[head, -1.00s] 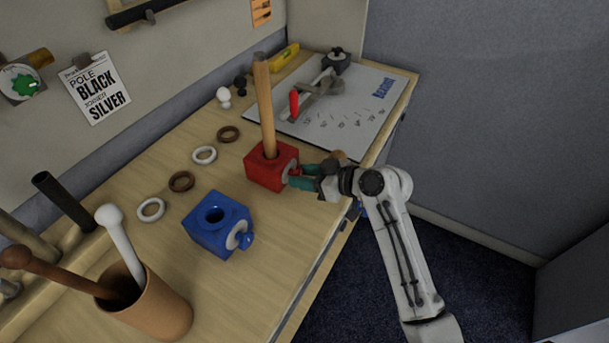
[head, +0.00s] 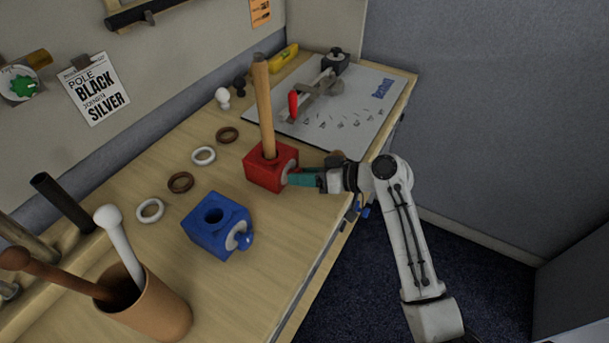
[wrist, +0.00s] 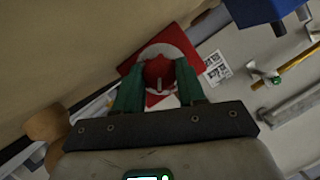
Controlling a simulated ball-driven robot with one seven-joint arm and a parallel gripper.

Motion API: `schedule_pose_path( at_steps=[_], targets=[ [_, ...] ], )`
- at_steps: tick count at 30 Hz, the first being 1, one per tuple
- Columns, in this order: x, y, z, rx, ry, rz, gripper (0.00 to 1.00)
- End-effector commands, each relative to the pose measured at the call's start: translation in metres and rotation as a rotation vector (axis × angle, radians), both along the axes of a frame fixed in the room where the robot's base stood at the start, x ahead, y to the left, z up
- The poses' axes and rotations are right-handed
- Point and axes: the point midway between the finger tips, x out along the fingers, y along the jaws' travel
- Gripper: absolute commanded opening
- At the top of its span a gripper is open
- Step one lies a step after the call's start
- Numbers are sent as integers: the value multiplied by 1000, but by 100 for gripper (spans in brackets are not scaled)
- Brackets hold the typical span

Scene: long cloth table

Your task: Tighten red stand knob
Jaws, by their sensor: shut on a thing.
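The red stand (head: 265,172) is a cube on the wooden table with a wooden pole (head: 264,110) upright in its top. Its right face has a pale round plate with the red knob, which my gripper mostly hides in the head view. In the wrist view the red knob (wrist: 159,74) sits between the green fingers, in front of the pale ring on the red stand (wrist: 130,66). My gripper (head: 291,180) reaches in from the right and is shut on the knob. It also shows in the wrist view (wrist: 158,82).
A blue stand (head: 205,238) with a blue knob is near the red one. Brown and white rings (head: 180,182) lie to the left. A brown cup (head: 165,312) with rods is in front. A white board (head: 350,125) with a red-handled tool lies behind.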

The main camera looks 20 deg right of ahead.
Motion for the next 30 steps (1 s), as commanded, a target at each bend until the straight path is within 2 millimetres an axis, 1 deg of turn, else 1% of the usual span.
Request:
schedule_pose_path(
  at_steps=[5, 6, 14, 23, 26, 30],
  targets=[
    [0, -1, 0, -1, 0, -2, 9],
    [0, -1, 0, -1, 0, -2, 40],
    [0, 0, 0, -1, -1, 0, 65],
    [-2, -3, 1, -1, -1, -2, 65],
    [-8, -10, 3, -1, -1, -3, 65],
    [-24, -27, 12, 0, -2, -4, 65]
  ],
)
